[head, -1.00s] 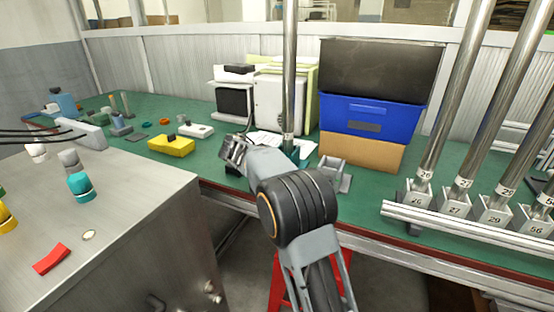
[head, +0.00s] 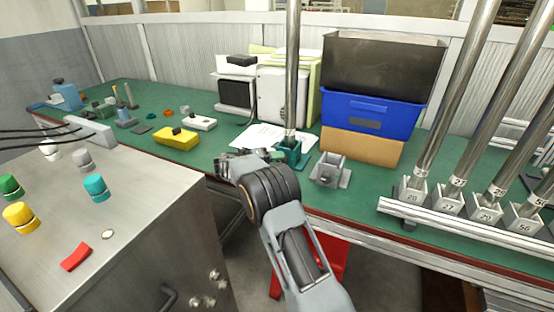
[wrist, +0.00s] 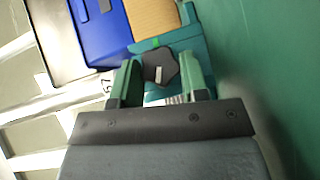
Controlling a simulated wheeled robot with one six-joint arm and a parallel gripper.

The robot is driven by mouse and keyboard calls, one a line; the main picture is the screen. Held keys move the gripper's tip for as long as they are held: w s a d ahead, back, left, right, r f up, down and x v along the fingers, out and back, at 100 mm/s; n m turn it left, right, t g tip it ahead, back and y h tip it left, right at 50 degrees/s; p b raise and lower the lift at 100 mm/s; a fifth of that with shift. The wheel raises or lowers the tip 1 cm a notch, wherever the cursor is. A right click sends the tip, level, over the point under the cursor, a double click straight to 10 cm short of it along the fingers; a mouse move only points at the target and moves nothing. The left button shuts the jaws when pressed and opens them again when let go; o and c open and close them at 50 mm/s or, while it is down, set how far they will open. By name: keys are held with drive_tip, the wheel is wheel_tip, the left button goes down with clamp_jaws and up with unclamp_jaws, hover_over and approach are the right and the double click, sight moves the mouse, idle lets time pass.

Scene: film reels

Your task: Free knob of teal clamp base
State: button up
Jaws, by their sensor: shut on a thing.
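The teal clamp base (head: 292,152) stands on the green bench and holds an upright metal pole (head: 292,70). In the wrist view the teal base (wrist: 192,44) is just beyond my fingers. Its dark lobed knob (wrist: 160,66) sits between the two green fingers of my gripper (wrist: 163,78). My gripper is shut on the knob. In the head view my gripper (head: 240,163) is low over the bench, left of the base, partly hidden by my own wrist. The knob cannot be made out there.
An empty grey clamp base (head: 330,170) stands just right of the teal one. Stacked black, blue (head: 370,112) and tan boxes are behind it. Numbered poles stand in a rack at right. Papers (head: 262,136) and a yellow block (head: 176,138) lie to the left.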

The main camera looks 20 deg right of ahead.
drive_tip(key=shift+f+n+h, duration=0.25)
drive_tip(key=shift+n+h, duration=0.05)
idle(0.5)
drive_tip(key=o, duration=0.9)
drive_tip(key=shift+r, duration=0.1)
drive_tip(key=shift+r, duration=0.15)
